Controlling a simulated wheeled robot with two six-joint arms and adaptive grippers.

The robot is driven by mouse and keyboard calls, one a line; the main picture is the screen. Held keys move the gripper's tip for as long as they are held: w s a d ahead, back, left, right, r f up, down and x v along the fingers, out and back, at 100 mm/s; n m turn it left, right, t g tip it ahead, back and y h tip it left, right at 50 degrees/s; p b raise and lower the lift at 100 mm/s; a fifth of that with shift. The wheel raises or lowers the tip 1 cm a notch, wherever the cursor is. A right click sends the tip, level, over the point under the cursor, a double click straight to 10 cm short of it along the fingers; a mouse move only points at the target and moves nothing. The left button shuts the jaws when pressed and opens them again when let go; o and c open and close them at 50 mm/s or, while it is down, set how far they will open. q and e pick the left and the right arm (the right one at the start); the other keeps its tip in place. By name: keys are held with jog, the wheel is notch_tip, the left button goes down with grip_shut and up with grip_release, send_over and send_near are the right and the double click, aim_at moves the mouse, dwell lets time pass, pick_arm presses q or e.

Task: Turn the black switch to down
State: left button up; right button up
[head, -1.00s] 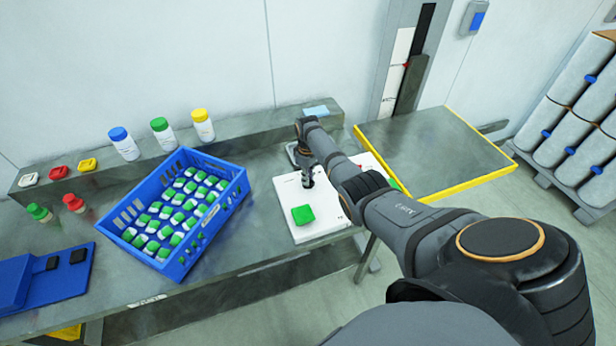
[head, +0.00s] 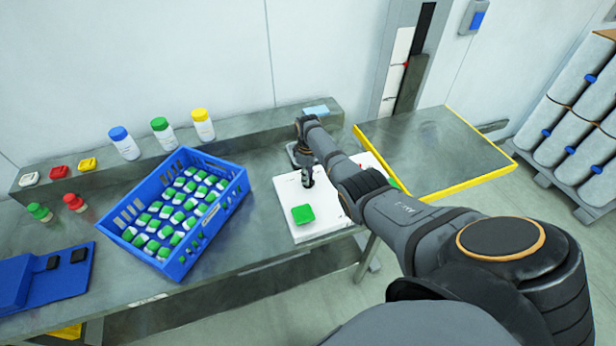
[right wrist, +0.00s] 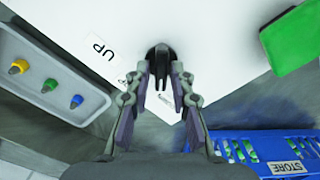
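The black switch (right wrist: 160,58) sits on a white panel (right wrist: 205,40) in the right wrist view, between the fingertips of my right gripper (right wrist: 161,72). The fingers lie close on both sides of it and look closed on it. An "UP" label (right wrist: 101,48) is to its left; another small label, too obscured to read, shows between the fingers. In the head view my right gripper (head: 307,181) points down at the white panel (head: 288,187), and the switch is hidden there. My left gripper is not in view.
A green block (head: 302,214) lies on the panel's near part. A blue crate (head: 212,222) of green-and-white items stands left of it. Bottles (head: 162,131) stand on the back ledge. A yellow-edged platform (head: 430,150) is to the right.

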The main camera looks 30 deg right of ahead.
jog(key=shift+o, duration=0.7)
jog(key=shift+f, duration=0.1)
jog(key=shift+s, duration=0.1)
notch_tip(320, 180, up, 12)
